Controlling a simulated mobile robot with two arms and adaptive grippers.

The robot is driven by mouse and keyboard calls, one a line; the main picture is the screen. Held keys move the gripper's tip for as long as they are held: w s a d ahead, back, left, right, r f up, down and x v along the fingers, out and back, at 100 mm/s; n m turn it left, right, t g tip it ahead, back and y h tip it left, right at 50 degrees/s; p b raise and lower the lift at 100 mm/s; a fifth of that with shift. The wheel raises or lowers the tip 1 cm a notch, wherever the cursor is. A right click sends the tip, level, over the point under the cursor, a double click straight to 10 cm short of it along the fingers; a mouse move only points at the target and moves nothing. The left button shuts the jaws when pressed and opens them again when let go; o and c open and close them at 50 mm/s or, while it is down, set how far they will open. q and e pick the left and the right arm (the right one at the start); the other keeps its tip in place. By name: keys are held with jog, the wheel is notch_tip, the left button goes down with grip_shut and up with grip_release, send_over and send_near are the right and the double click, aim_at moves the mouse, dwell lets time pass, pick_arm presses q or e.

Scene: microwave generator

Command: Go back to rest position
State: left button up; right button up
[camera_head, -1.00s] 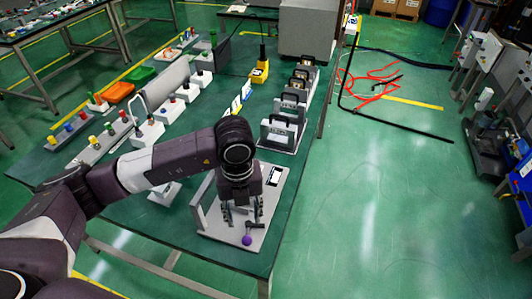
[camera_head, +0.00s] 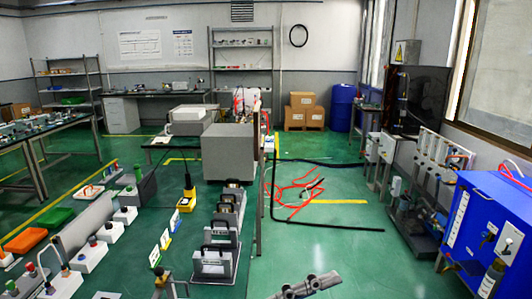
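The task names no object. At the bottom edge of the head view a grey metal jointed part, which looks like one of my grippers (camera_head: 305,287), shows over the floor right of the table. It is cut off by the frame, and I cannot tell which arm it belongs to or its opening. A small dark part with thin side pieces (camera_head: 166,283) shows at the bottom over the table; I cannot tell whether it is a gripper. No held object is visible.
Generator units with black handles (camera_head: 214,262) line the table's right side. A yellow device (camera_head: 187,200) and a grey box (camera_head: 228,152) stand behind. Red hoses (camera_head: 292,190) and a black pipe (camera_head: 330,226) lie on the floor. A blue cabinet (camera_head: 492,225) stands right.

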pick_arm(q)
jog(key=w+a+n+t+y, duration=1.1)
jog(key=a+n+t, duration=0.4)
jog(key=n, duration=0.2)
jog(key=s+a+f+n+g+y, duration=0.1)
jog(key=a+f+n+g+y, duration=0.35)
jog(key=f, duration=0.45)
jog(key=a+f+n+g+y, duration=0.1)
jog(key=a+f+n+y, duration=0.4)
jog(key=a+f, duration=0.4)
jog(key=s+a+f+g, duration=0.1)
jog(key=s+f+g, duration=1)
jog(key=s+f, duration=0.9)
jog(key=s+f+g, duration=0.1)
jog(key=s+f, duration=0.1)
jog(key=f, duration=1)
jog(key=s+f, duration=0.2)
jog(key=f, duration=1.1)
jog(key=s+a+f+m+g, duration=0.1)
jog(key=s+a+f, duration=0.2)
jog(key=s+f, duration=1.4)
jog(key=shift+s+b, duration=0.4)
jog(key=shift+b, duration=0.05)
